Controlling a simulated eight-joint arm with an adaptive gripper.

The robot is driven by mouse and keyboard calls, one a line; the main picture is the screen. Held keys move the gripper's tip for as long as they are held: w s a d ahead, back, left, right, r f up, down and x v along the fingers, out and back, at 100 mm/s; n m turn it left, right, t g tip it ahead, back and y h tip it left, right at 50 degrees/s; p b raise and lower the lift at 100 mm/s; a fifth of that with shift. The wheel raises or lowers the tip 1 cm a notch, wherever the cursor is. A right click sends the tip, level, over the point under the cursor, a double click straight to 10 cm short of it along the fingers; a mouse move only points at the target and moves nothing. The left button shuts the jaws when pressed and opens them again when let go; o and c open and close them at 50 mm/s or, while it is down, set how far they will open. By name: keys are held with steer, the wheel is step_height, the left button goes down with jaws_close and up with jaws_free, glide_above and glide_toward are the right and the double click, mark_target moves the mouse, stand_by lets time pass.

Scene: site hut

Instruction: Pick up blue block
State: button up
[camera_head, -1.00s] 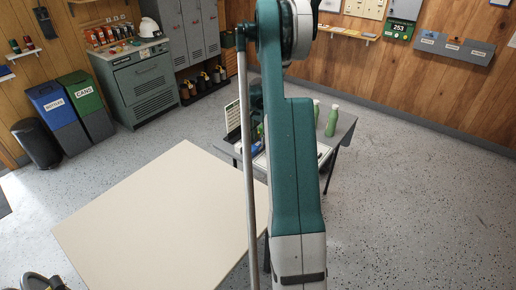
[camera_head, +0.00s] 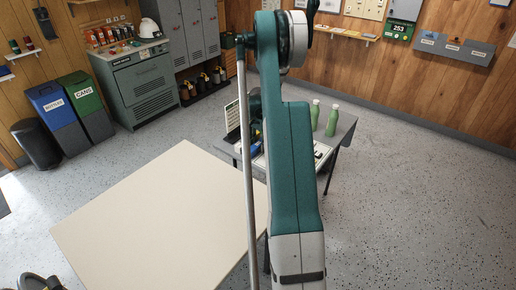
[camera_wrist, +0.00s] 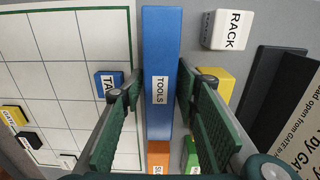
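In the wrist view a long blue block labelled "TOOLS" (camera_wrist: 160,50) runs down the middle, between the fingers of my gripper (camera_wrist: 160,88). The fingers are spread, one on each side of it, with what looks like a narrow gap; contact is not clear. A smaller blue block, its label partly hidden and starting "TA" (camera_wrist: 105,79), lies left of the left finger on a white gridded board (camera_wrist: 60,75).
Close by in the wrist view are a white "RACK" block (camera_wrist: 227,29), a yellow block (camera_wrist: 217,82), an orange block (camera_wrist: 158,152), a green block (camera_wrist: 192,152) and a dark sign stand (camera_wrist: 265,80). Two green bottles (camera_head: 332,121) stand on the table. A bare beige surface (camera_head: 160,220) lies left.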

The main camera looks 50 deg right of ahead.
mark_target(258, 143)
steer(key=c, duration=0.7)
steer(key=shift+c, duration=0.2)
steer(key=shift+r+p, duration=0.85)
steer(key=shift+r, duration=4.2)
